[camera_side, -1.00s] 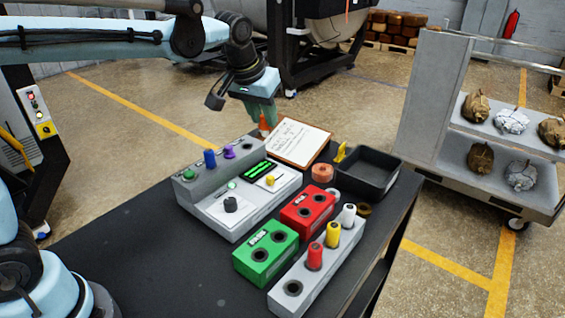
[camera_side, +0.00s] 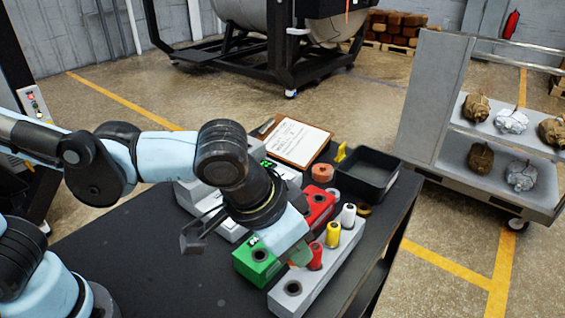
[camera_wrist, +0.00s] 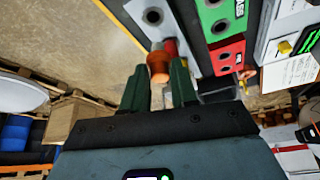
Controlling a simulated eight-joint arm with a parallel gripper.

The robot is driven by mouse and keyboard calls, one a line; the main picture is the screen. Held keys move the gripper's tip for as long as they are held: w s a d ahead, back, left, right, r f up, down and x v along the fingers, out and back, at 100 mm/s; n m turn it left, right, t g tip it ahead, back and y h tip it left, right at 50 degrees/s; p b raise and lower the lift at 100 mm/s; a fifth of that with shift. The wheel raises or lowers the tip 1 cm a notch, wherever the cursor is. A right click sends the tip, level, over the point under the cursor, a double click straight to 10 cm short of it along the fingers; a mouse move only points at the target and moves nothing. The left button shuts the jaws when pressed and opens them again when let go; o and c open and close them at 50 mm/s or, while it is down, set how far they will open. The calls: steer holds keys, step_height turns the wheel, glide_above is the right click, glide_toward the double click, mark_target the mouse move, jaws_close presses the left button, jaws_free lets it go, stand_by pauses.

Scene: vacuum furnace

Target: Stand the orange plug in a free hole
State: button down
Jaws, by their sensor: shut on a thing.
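The orange plug (camera_wrist: 158,66) is between the two green fingers of my gripper (camera_wrist: 160,80) in the wrist view, its end pointing away from the palm. In the side view my gripper (camera_side: 298,256) is over the grey rack (camera_side: 327,271), near the red plug (camera_side: 315,256); the orange plug is mostly hidden there. A free hole (camera_side: 293,288) is at the rack's near end; a hole also shows in the wrist view (camera_wrist: 152,16). Yellow (camera_side: 332,234) and white (camera_side: 348,215) plugs stand further along the rack. I cannot tell the plug's height above it.
The green box (camera_side: 258,264) and red box (camera_side: 318,204), with holes in their tops, stand beside the rack. A black tray (camera_side: 362,180), an orange roll (camera_side: 322,172) and a clipboard (camera_side: 298,142) are behind. My arm hides much of the grey console (camera_side: 190,192).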

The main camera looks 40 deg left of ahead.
steer(key=shift+s+f, duration=0.15)
steer(key=shift+f, duration=2.15)
steer(key=shift+f, duration=1.35)
steer(key=shift+c, duration=2)
jaws_free()
steer(key=shift+r, duration=2.5)
steer(key=a+r+n+t, duration=0.1)
steer(key=a, duration=1)
steer(key=w+a+r+n+t+y, duration=0.1)
steer(key=a+r+n, duration=0.1)
steer(key=a, duration=1)
steer(key=shift+n+t, duration=0.3)
